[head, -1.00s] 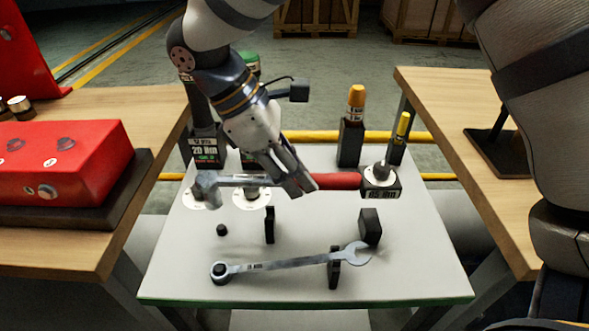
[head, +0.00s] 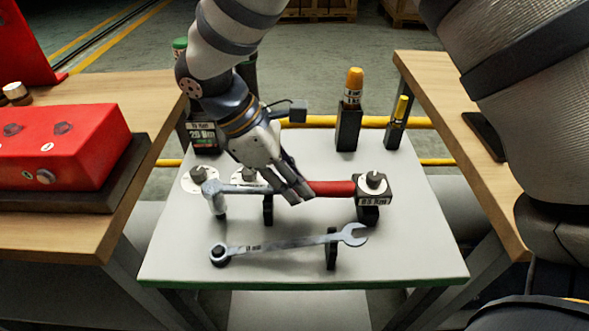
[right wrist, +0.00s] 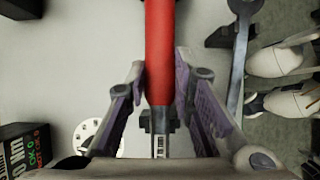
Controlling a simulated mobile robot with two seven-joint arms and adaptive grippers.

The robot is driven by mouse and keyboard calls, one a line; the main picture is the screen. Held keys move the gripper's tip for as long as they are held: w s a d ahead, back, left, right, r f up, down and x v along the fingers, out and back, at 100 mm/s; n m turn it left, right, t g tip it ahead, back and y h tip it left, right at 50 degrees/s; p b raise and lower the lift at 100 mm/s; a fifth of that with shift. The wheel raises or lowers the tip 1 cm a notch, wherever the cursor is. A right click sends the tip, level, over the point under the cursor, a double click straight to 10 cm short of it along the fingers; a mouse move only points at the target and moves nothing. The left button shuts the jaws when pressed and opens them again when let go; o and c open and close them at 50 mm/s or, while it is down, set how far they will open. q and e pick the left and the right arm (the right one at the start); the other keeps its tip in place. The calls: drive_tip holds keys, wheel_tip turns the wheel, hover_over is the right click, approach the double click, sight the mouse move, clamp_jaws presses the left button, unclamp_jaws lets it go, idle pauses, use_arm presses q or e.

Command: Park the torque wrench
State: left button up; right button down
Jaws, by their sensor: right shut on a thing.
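My right gripper (head: 296,190) is shut on the handle near the shaft. In the right wrist view, the red handle (right wrist: 160,50) runs between the jaw pads. The wrench lies level, in line with the black supports (head: 268,211) and (head: 368,214), its head by the small left peg. I cannot tell whether it rests on them. My left gripper is not in view.
A combination spanner (head: 288,243) lies in front, on its own supports. Yellow-capped holders (head: 348,125) stand at the back right, a black 20 Nm unit (head: 204,136) at the back left. A red box (head: 65,150) sits on the left bench. The grey table's (head: 415,245) front right is clear.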

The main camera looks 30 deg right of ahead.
drive_tip(key=shift+f, duration=1)
idle(1.5)
drive_tip(key=c, duration=1.3)
unclamp_jaws()
drive_tip(key=v, duration=1.2)
